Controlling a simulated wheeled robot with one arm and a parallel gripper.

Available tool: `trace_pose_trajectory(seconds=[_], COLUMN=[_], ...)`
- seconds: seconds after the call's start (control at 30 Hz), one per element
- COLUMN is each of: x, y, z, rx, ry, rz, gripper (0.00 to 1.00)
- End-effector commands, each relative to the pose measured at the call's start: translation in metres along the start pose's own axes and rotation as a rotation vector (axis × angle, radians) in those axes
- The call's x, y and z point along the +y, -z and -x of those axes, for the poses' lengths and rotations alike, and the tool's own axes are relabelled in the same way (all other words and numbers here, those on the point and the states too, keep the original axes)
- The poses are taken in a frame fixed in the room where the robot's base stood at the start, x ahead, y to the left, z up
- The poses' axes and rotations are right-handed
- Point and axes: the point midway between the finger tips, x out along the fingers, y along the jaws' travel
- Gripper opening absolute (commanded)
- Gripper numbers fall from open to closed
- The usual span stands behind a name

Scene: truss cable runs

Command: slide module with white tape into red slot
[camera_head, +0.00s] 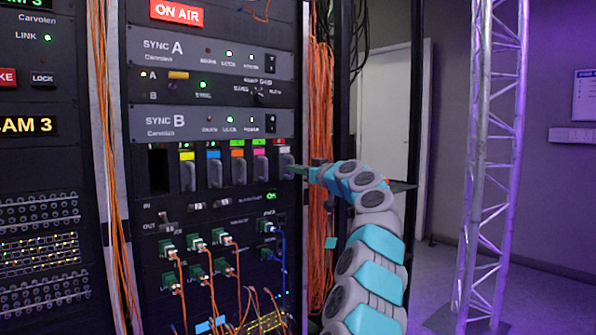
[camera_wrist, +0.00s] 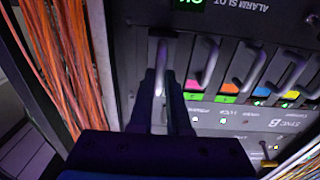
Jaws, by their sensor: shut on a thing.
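The module with white tape (camera_head: 285,153) is at the right end of the module row, under a small red mark (camera_head: 280,141). My gripper (camera_head: 291,169) reaches it from the right and is shut on its grey handle. In the wrist view, my gripper's dark fingers (camera_wrist: 161,80) stand on either side of the handle (camera_wrist: 160,52), with a white patch at their tips. The module is at the red-marked slot and lines up closely with its neighbours. I cannot tell how deep it sits, as the fingers hide part of it.
Modules with yellow (camera_head: 187,156), blue (camera_head: 213,155), orange (camera_head: 237,153) and pink tape (camera_head: 260,153) stand to the left. An empty dark slot (camera_head: 158,171) is at the far left. Orange cables (camera_head: 320,120) hang by the rack's right edge. A truss (camera_head: 490,150) stands at right.

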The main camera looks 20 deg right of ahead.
Motion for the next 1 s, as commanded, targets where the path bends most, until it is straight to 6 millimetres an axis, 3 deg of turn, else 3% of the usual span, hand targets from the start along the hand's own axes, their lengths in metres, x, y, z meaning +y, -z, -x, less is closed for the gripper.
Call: trace_pose_trajectory(seconds=[0.63, 1.0], x=[0.000, -0.002], y=[-0.002, -0.002], z=[-0.029, -0.034], rx=[-0.001, 0.000], ry=[-0.002, 0.002], rz=[0.002, -0.001], gripper=[0.00, 0.00])
